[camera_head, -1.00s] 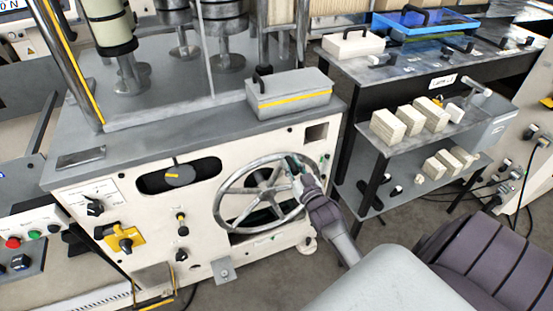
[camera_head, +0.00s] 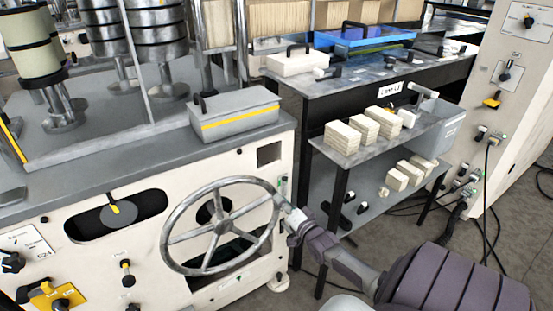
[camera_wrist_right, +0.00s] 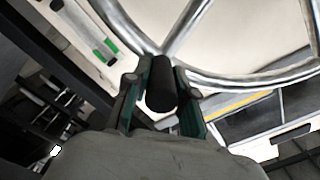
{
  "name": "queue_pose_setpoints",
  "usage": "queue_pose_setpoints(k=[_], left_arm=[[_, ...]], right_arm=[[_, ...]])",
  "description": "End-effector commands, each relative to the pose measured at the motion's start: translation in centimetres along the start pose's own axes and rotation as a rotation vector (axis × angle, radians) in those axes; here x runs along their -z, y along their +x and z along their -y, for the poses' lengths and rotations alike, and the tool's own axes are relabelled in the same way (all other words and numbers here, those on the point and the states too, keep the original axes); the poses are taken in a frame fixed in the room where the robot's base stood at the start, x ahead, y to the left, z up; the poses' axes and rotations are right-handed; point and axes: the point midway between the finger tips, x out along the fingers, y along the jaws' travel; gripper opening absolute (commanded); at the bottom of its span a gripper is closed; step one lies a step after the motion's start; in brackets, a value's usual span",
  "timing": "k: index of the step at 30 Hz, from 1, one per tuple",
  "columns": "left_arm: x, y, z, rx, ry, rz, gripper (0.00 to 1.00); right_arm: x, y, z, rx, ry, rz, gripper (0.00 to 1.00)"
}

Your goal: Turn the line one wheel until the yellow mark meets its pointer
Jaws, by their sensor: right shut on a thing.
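The large grey spoked wheel (camera_head: 168,237) is on the cream machine front. My right gripper (camera_head: 281,200) is at the wheel's right rim, its arm coming from the lower right. In the right wrist view, its fingers (camera_wrist_right: 161,98) are shut on the wheel's black handle (camera_wrist_right: 160,97), beside the metal rim (camera_wrist_right: 240,82). A dark round dial (camera_head: 124,214) with a yellow mark (camera_head: 113,208) sits in a black oval window left of the wheel. The mark is at the dial's upper left; I cannot make out the pointer clearly. My left gripper is not in view.
A grey box with a yellow stripe (camera_head: 236,122) stands on the machine top above the wheel. A shelf table (camera_head: 325,158) with pale blocks is close to the right of my gripper. Cables lie on the floor at the right.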

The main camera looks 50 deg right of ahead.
Motion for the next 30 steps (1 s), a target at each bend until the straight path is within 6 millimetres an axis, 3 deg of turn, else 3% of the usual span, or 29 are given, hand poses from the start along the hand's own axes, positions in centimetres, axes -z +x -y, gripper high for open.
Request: queue_pose_setpoints(k=[1, 9, 27, 28, 30], left_arm=[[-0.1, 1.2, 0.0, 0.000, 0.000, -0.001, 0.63], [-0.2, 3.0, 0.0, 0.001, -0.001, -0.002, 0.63], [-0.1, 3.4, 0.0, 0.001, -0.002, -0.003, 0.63], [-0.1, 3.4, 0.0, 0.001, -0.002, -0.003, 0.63], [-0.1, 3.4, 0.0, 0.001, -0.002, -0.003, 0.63]], right_arm=[[-0.5, -0.1, -1.3, -0.004, 0.027, 0.001, 0.00], [-1.3, -0.1, -3.2, -0.006, 0.060, 0.002, 0.00], [-1.8, -0.2, -3.8, -0.009, 0.056, 0.007, 0.00], [-1.8, -0.2, -3.8, -0.009, 0.056, 0.008, 0.27], [-1.8, -0.2, -3.8, -0.009, 0.057, 0.007, 0.38]])
